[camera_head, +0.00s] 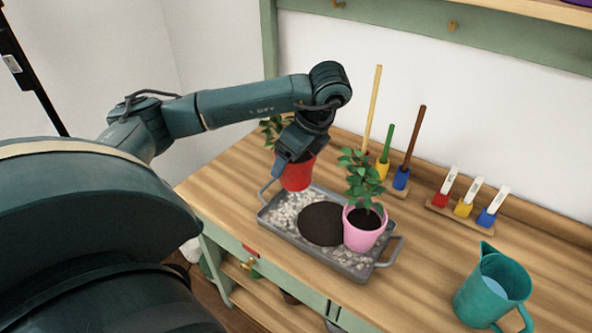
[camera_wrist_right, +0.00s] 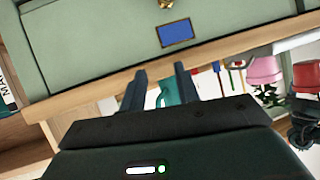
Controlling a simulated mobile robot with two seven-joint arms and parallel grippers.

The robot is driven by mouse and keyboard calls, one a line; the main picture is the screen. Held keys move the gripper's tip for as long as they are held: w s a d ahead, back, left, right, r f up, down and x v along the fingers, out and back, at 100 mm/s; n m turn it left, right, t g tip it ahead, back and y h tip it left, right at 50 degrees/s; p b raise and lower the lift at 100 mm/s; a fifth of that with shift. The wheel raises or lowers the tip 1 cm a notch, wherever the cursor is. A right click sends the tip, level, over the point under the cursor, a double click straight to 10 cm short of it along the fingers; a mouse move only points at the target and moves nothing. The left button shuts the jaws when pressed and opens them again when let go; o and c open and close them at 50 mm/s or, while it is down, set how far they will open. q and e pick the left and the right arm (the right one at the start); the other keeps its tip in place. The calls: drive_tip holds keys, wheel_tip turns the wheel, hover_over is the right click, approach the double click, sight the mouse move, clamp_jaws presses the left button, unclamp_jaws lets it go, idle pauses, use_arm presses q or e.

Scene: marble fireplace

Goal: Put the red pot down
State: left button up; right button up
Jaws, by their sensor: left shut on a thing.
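The red pot (camera_head: 297,175) with a green plant is at the left end of the grey tray (camera_head: 345,266). Its base is over the pale gravel; I cannot tell whether it touches. My left gripper (camera_head: 285,156) is shut on the red pot from above, hiding part of its rim and plant. The red pot also shows at the right edge of the right wrist view (camera_wrist_right: 307,76). My right gripper (camera_wrist_right: 160,82) is open and empty, its fingers apart, near the green bench front.
A pink potted plant (camera_head: 363,232) stands at the tray's right end, beside a dark soil patch (camera_head: 322,223). Garden tools (camera_head: 403,170) and small labelled markers (camera_head: 465,208) stand in racks behind. A teal watering can (camera_head: 490,290) is at the right. Bare wooden tabletop lies between tray and can.

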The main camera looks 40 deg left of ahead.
use_arm(q)
wheel_tip(320, 180, down, 4)
drive_tip(key=shift+r+b, duration=0.1)
drive_tip(key=shift+b, duration=0.5)
drive_tip(key=shift+f, duration=2.2)
drive_tip(key=shift+f, duration=0.1)
drive_tip(key=o, duration=0.9)
drive_tip(key=shift+f+b, duration=0.1)
drive_tip(key=shift+b, duration=0.25)
drive_tip(key=o, duration=0.4)
